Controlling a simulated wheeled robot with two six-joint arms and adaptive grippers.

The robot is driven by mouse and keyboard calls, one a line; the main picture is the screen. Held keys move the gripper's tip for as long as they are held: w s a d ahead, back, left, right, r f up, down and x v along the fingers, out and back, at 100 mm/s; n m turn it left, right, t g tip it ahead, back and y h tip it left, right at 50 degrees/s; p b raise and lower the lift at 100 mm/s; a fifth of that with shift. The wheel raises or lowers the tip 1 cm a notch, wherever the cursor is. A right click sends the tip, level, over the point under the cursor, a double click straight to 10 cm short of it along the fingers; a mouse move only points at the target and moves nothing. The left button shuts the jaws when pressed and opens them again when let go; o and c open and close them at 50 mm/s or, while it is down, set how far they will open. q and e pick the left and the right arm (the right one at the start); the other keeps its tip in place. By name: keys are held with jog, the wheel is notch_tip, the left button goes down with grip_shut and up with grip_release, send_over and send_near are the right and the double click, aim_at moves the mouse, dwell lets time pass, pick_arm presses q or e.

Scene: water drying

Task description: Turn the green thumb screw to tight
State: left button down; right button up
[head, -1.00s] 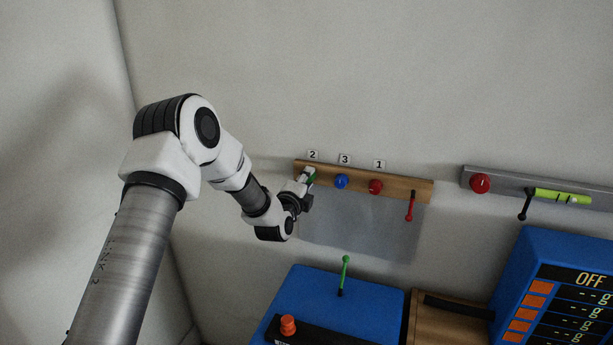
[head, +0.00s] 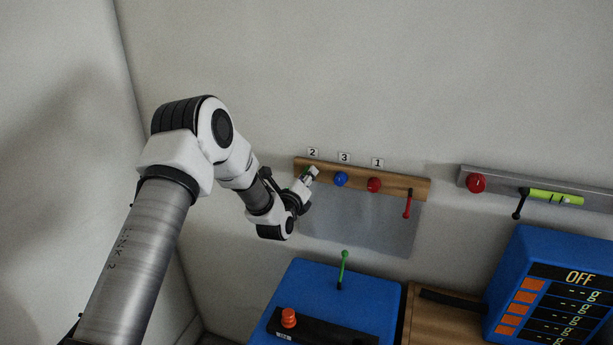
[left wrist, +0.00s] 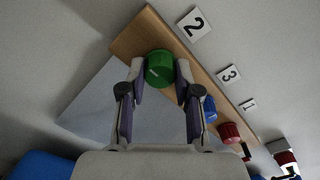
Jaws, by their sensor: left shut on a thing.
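The green thumb screw (left wrist: 160,68) sits on the wooden bar on the wall, below the label "2". In the left wrist view it lies between the two fingertips of my left gripper (left wrist: 160,80), which is shut on it. A white mark shows on its face. In the head view my left gripper (head: 310,174) is at the left end of the bar and hides most of the screw. My right gripper is not in view.
A blue knob (head: 341,179) and a red knob (head: 374,185) sit on the wooden bar (head: 395,183) right of my gripper, with a red lever (head: 407,203) beyond. A translucent sheet (head: 370,227) hangs below. A blue box (head: 340,300) with a green-tipped lever (head: 344,262) stands underneath.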

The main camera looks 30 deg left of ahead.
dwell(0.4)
pick_arm(q)
jog(key=c, duration=0.8)
grip_release()
jog(key=v, duration=1.2)
jog(key=shift+w+d, duration=0.1)
jog(key=shift+f, duration=0.1)
